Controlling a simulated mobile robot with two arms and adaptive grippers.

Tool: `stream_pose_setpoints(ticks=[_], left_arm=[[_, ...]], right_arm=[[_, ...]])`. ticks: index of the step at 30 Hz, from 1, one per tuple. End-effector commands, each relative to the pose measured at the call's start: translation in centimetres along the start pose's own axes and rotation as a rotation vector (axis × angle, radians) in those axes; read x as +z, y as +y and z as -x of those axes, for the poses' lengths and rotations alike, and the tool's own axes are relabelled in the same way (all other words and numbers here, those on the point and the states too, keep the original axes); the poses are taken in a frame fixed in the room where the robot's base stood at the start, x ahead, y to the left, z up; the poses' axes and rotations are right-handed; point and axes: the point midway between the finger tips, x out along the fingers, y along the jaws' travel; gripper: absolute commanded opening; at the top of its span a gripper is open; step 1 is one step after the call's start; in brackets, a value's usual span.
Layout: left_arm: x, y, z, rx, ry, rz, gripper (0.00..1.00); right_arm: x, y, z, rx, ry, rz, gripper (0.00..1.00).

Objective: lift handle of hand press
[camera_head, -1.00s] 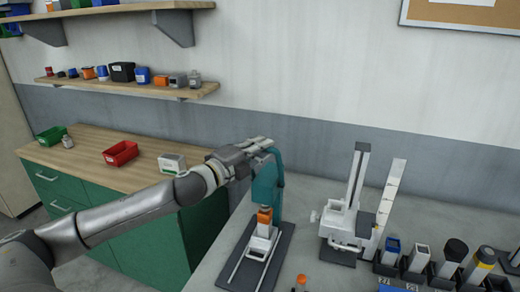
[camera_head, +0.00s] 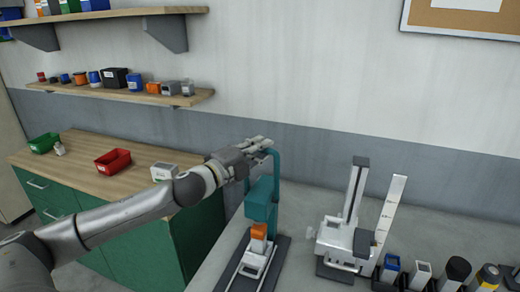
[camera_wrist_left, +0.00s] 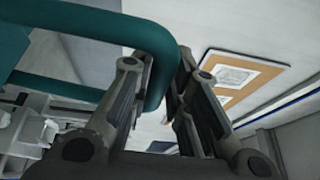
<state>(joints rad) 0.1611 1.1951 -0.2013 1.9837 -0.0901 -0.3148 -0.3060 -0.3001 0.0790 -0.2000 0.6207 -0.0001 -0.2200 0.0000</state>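The hand press stands on the grey bench at lower centre, with a teal body (camera_head: 261,200), an orange part (camera_head: 259,231) below it and a dark base (camera_head: 272,278). Its teal loop handle (camera_head: 277,172) rises above the body, with a gap showing inside the loop. My left gripper (camera_head: 260,146) is at the top of this loop. In the left wrist view, the teal bar (camera_wrist_left: 160,78) passes between the two dark fingers, which appear closed around it. The exact contact is partly hidden. My right gripper is not in view.
A white and black stand (camera_head: 342,238) is right of the press on the bench (camera_head: 310,205). Several bottles and holders fill the lower right. A red bin (camera_head: 114,161) and a white box (camera_head: 164,172) sit on the wooden-topped cabinet at left. Shelves hang above it.

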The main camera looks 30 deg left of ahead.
Motion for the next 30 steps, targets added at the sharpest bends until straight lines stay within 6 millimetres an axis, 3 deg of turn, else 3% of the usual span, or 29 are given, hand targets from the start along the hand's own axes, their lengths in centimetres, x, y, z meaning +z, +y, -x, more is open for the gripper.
stream_pose_setpoints(ticks=[4, 17, 30], left_arm=[[0.0, -0.1, 0.0, -0.001, 0.000, -0.001, 0.36], [0.0, 0.2, 0.3, 0.003, 0.001, 0.000, 0.36], [-0.1, 0.3, 3.0, 0.005, 0.002, 0.002, 0.36]], right_arm=[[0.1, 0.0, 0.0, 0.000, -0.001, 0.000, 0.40], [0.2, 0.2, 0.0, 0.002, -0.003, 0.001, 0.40], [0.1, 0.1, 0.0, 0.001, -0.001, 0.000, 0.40]])
